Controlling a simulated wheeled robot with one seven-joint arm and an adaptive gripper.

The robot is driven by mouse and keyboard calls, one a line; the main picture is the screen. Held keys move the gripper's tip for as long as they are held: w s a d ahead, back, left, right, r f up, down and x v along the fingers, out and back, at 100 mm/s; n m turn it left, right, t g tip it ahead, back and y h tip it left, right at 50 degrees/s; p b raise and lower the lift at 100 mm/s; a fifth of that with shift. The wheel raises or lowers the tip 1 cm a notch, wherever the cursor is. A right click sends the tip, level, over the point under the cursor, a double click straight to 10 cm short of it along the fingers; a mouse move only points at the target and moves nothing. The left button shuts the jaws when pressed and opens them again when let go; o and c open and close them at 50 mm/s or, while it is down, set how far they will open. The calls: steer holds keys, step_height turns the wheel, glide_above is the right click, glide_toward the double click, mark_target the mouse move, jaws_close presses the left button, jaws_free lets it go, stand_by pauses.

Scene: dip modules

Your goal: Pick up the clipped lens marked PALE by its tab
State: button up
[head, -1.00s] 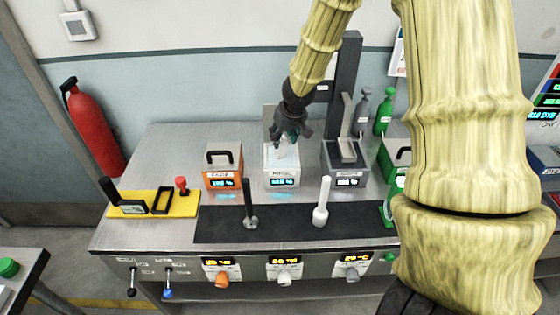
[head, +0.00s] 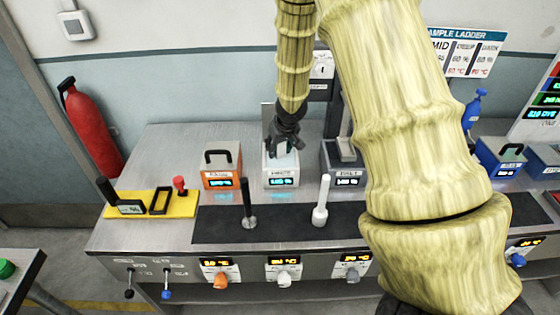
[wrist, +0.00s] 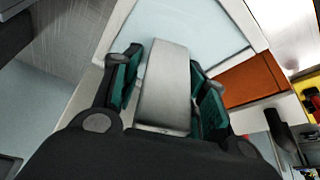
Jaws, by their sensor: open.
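No marking that reads PALE is legible, so I cannot tell for sure which thing is the clipped lens. My gripper (head: 284,146) is low over the white module (head: 281,181) at the middle of the bench. In the wrist view, my gripper (wrist: 165,85) is open, with one green-padded finger on each side of a pale grey upright tab-like bar (wrist: 166,75). The bar stands between the fingers, and I cannot tell whether they touch it. The pale top of the white module (wrist: 195,28) shows beyond it. My fingers hide most of the bar in the head view.
The orange module (head: 220,178) stands left of the white one, the dark grey module (head: 345,180) right. Two upright rods, dark (head: 247,205) and white (head: 322,200), rise from the black mat (head: 285,228) in front. A yellow tray (head: 185,207) lies at left.

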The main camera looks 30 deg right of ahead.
steer(key=shift+f, duration=0.2)
steer(key=shift+c, duration=0.2)
jaws_close()
steer(key=shift+r, duration=0.1)
